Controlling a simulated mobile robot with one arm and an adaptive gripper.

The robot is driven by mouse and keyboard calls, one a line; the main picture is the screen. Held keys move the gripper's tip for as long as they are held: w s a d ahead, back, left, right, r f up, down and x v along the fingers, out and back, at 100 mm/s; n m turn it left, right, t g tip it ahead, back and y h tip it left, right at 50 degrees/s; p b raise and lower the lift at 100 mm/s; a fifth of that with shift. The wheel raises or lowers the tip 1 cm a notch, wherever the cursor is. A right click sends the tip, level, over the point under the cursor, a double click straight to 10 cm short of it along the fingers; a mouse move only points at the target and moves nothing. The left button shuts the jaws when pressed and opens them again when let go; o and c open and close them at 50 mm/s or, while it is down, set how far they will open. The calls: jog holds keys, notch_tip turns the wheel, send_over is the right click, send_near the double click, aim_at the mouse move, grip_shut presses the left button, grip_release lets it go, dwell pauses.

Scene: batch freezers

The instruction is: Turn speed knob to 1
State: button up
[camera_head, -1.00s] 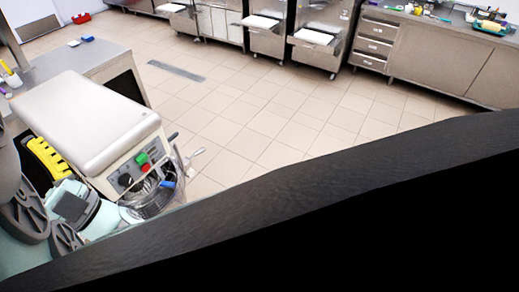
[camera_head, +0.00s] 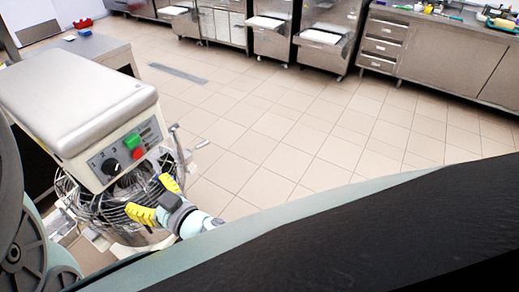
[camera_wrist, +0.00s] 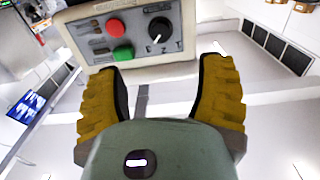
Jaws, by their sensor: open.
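The mixer (camera_head: 75,95) stands at the left in the head view, with a control panel on its front. The black speed knob (camera_head: 111,166) sits on that panel beside a green button (camera_head: 132,141) and a red button (camera_head: 138,153). My gripper (camera_head: 157,198) has yellow fingers and is in front of the bowl, below and right of the panel. In the wrist view my gripper (camera_wrist: 167,75) is open, empty and apart from the knob.
A wire guard (camera_head: 95,208) surrounds the bowl area under the mixer head, close to my gripper. A steel table (camera_head: 85,50) stands behind the mixer. Freezers (camera_head: 325,30) and a steel counter (camera_head: 445,50) line the far wall. The tiled floor (camera_head: 270,120) between is clear.

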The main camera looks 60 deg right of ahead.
aim_at(116, 171)
jog(key=w+p, duration=0.3)
jog(key=w, duration=0.8)
jog(key=shift+w+a+r+p, duration=0.1)
jog(key=shift+w+a+p, duration=0.05)
jog(key=shift+w+p, duration=0.2)
jog(key=shift+w, duration=0.7)
jog(key=shift+o, duration=0.4)
jog(key=shift+s, duration=0.1)
jog(key=c, duration=1.2)
grip_shut()
jog(key=shift+a+f, duration=0.1)
jog(key=shift+f, duration=0.1)
